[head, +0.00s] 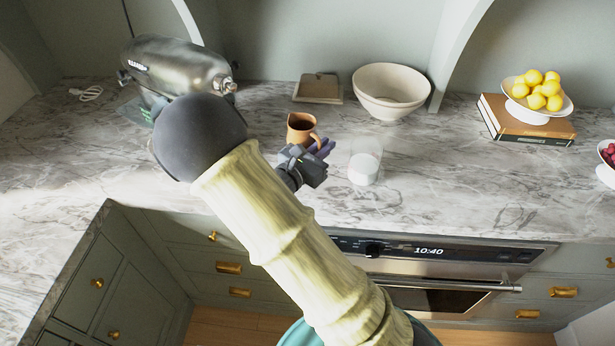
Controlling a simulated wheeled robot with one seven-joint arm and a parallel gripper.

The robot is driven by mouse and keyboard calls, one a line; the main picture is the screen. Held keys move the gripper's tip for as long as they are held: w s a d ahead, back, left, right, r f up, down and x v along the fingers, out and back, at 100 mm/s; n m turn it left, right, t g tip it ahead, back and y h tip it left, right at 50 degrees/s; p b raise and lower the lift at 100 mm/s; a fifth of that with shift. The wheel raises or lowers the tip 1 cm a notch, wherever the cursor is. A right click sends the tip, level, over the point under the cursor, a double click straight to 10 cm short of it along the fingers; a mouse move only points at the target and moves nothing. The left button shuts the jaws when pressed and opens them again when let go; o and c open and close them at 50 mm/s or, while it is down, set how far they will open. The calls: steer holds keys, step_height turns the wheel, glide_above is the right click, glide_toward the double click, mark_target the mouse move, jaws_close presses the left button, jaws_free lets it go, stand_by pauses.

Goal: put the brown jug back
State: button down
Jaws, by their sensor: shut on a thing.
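The brown jug (300,127) stands upright on, or just above, the marble counter (450,195), left of the middle in the head view; I cannot tell whether its base touches. Its handle points to the right and front. My gripper (318,148) is at the jug's front right, its fingers at the handle and shut on the jug. The exact grip on the handle is partly hidden by the gripper.
A glass of white liquid (364,166) stands close to the right of my gripper. A cream bowl (390,88) and a square board (318,88) are behind. A metal mixer (172,66) is left. Lemons in a bowl stand on books (530,122) at right. The front right counter is clear.

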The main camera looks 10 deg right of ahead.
steer(key=f, duration=0.5)
steer(key=shift+w+d+f, duration=0.1)
steer(key=shift+w+f, duration=0.1)
steer(key=shift+f, duration=0.15)
steer(key=shift+f+p, duration=0.35)
steer(key=shift+f, duration=1.7)
steer(key=shift+f, duration=0.15)
steer(key=c, duration=1.5)
jaws_free()
